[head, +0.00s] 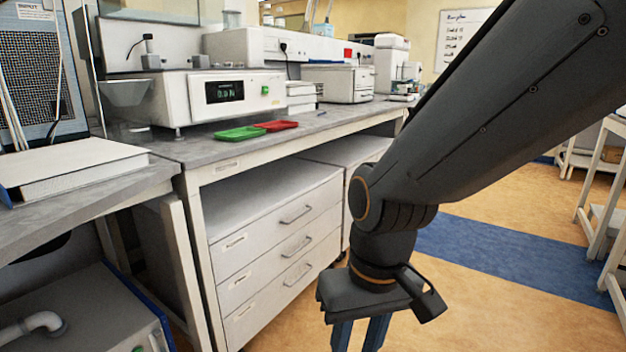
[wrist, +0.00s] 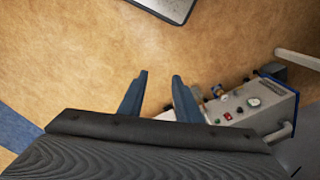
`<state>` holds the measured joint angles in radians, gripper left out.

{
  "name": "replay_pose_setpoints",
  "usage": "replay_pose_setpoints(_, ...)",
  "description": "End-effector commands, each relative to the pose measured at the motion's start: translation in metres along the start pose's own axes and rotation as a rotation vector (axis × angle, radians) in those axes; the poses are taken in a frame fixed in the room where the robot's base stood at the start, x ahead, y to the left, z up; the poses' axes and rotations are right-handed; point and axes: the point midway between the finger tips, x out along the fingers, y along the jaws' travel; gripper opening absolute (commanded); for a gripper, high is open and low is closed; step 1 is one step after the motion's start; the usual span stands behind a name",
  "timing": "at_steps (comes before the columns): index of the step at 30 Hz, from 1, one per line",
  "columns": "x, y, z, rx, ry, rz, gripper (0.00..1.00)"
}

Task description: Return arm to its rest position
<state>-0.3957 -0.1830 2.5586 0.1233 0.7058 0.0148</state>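My arm reaches in from the upper right of the head view and bends down at the elbow. My gripper (head: 360,340) hangs below it at the bottom edge, pointing at the floor in front of the drawers. In the wrist view my gripper (wrist: 160,75) shows two blue fingers standing apart with nothing between them, only orange floor behind. It is open and empty. The fingertips are cut off in the head view.
A lab bench (head: 215,155) with a drawer unit (head: 275,240) stands left of my gripper. A green tray (head: 240,133) and a red tray (head: 276,125) lie on it beside a white instrument (head: 215,98). A machine with a gauge (wrist: 245,105) stands low at right in the wrist view. Floor (head: 480,280) at right is clear.

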Motion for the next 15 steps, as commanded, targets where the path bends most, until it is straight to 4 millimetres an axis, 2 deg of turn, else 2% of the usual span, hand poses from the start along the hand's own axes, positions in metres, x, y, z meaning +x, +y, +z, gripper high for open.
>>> replay_pose_setpoints(1,-0.019,0.005,0.003,0.021,-0.003,0.006,0.31)
replay_pose_setpoints(15,-0.108,0.064,0.024,0.185,-0.023,0.060,0.31)
